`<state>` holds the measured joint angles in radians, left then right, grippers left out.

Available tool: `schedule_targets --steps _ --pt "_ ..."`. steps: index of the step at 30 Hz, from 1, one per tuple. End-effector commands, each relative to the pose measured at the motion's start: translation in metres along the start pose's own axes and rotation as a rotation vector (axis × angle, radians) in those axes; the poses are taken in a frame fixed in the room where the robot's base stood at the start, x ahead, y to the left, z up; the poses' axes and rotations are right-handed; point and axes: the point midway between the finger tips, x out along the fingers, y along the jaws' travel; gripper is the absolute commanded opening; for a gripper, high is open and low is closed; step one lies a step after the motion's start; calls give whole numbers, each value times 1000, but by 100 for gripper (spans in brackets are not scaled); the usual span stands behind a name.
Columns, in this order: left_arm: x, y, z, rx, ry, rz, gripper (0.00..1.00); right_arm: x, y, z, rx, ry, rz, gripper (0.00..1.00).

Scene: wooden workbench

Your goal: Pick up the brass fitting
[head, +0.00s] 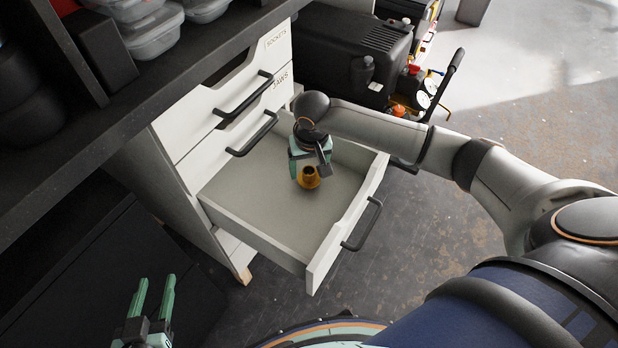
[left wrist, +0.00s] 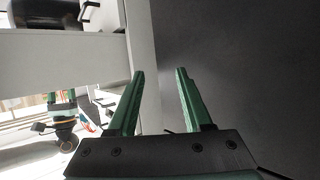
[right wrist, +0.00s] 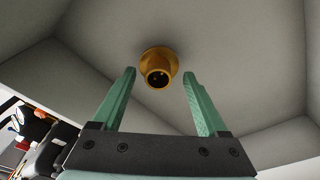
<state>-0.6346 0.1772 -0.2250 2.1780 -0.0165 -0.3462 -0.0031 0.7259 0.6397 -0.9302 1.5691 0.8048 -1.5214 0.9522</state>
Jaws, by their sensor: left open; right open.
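The brass fitting (head: 309,177) stands on the floor of the open drawer (head: 250,205), a small golden piece with a round hollow end. In the right wrist view the brass fitting (right wrist: 157,68) shows just beyond and between the fingertips. My right gripper (head: 312,165) reaches down into the drawer close to the fitting; in the right wrist view its fingers (right wrist: 160,80) are open with nothing between them. My left gripper (head: 154,290) is open and empty, low at the left, outside the drawer. It also shows open in the left wrist view (left wrist: 160,75).
The drawer front (head: 345,225) and its side walls stand around my right gripper. A dark workbench top (head: 130,100) with grey boxes is at the upper left. A black machine (head: 340,50) stands behind.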

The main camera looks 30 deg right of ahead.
Motion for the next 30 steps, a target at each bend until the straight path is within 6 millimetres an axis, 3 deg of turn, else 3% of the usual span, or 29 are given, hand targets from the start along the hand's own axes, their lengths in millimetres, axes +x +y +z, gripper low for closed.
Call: schedule_targets --steps 9,15,26,30 --pt "-4 -8 -68 79 270 -17 50 28 2 1 0 0 2 76" --pt "-12 -8 -99 115 392 -22 50 39 2 1 1 1 1 76" --pt "-15 -8 -107 123 422 -22 50 41 2 1 0 1 1 75" --pt "-15 -8 -107 123 422 -22 50 41 2 1 0 1 1 59"
